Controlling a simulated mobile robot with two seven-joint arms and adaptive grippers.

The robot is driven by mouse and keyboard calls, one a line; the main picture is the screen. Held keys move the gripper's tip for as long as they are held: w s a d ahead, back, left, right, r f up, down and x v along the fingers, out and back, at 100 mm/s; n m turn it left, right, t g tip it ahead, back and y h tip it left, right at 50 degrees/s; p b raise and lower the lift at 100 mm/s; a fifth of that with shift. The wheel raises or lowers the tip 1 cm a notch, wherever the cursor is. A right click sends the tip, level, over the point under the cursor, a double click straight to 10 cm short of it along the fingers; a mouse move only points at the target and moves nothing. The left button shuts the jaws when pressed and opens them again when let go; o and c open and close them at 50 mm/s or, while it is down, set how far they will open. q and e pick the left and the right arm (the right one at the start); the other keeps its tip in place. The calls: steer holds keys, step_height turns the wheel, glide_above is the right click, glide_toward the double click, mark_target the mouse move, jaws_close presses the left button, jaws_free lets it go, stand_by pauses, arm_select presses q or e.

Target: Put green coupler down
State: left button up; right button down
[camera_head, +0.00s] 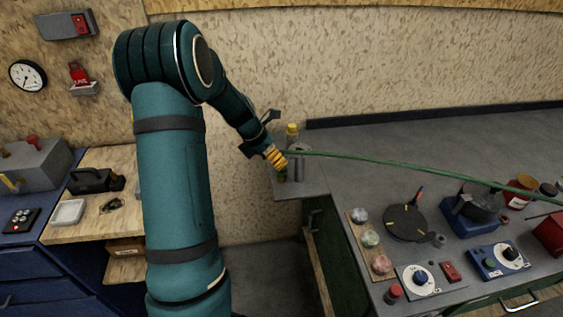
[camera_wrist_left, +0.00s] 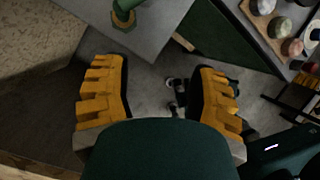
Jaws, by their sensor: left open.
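The green coupler (camera_wrist_left: 124,15), with a brass hexagonal collar, is on the grey bench top at the top edge of the left wrist view. Its upper part is cut off there. In the head view a small green part (camera_head: 282,175) shows just under my left gripper (camera_head: 276,157), at the bench's left corner. My left gripper is open, with its yellow fingers (camera_wrist_left: 160,95) wide apart and nothing between them. The coupler is beyond the fingertips, clear of them. My right gripper is not in view.
A green hose (camera_head: 420,168) spans the grey bench (camera_head: 365,130) to the right. A grey cylinder (camera_head: 299,160) and a yellow-topped bottle (camera_head: 292,130) stand close to my left gripper. A black round plate (camera_head: 406,222) and a stone tray (camera_head: 381,264) lie further right.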

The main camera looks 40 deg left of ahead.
arm_select(q)
step_height(320, 180, up, 4)
steer(key=w+a+y, duration=0.2)
steer(key=a, duration=0.1)
glide_above(279, 179)
steer(key=shift+n, duration=0.4)
steer(key=f, duration=0.5)
steer(key=f+b, duration=0.1)
steer(key=f, duration=0.1)
steer(key=shift+s+f, duration=0.15)
steer(key=shift+s, duration=0.1)
steer(key=shift+b+x, duration=0.45)
steer(key=shift+x, duration=2.45)
steer(key=shift+s+a, duration=0.1)
steer(key=shift+a, duration=0.05)
jaws_close()
